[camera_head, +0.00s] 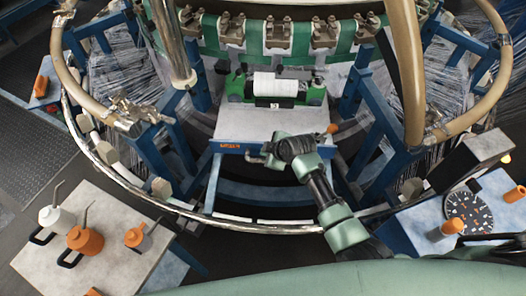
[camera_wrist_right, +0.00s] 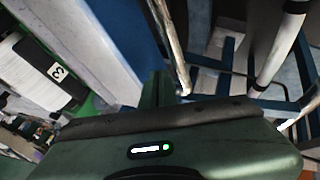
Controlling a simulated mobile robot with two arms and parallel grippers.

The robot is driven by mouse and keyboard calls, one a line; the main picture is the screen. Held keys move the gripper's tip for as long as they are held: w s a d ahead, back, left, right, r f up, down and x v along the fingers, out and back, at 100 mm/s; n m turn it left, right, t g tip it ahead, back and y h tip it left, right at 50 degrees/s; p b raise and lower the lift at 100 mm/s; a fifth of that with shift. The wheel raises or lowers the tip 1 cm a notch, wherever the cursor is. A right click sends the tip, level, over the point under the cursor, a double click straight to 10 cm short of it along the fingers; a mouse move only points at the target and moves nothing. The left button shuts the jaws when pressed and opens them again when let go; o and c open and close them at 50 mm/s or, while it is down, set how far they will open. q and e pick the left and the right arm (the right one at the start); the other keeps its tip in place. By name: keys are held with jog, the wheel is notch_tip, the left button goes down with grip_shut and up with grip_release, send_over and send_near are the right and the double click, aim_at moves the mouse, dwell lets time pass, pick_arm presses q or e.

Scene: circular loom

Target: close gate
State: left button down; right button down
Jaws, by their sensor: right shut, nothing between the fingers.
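A tan curved rail (camera_head: 64,68) with metal latch parts (camera_head: 135,112) at its end stands on the left of the loom. A second tan curved rail (camera_head: 474,121) stands on the right. A wide gap lies between their front ends; which part is the gate I cannot tell for certain. My right gripper (camera_head: 268,154) is at the front middle, beside a blue bar with orange lettering (camera_head: 235,147), apart from both rails. It is shut and empty; its fingers are mostly hidden behind its body in the right wrist view. My left gripper is not in view.
A grey platform (camera_head: 232,122) holds a green shuttle with a white spool (camera_head: 275,85); the spool also shows in the right wrist view (camera_wrist_right: 28,72). Blue frames flank it. A table (camera_head: 35,255) with oil cans is at left; a blue bench with a dial (camera_head: 468,207) is at right.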

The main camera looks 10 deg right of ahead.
aim_at(258, 152)
jog(key=shift+x, duration=1.5)
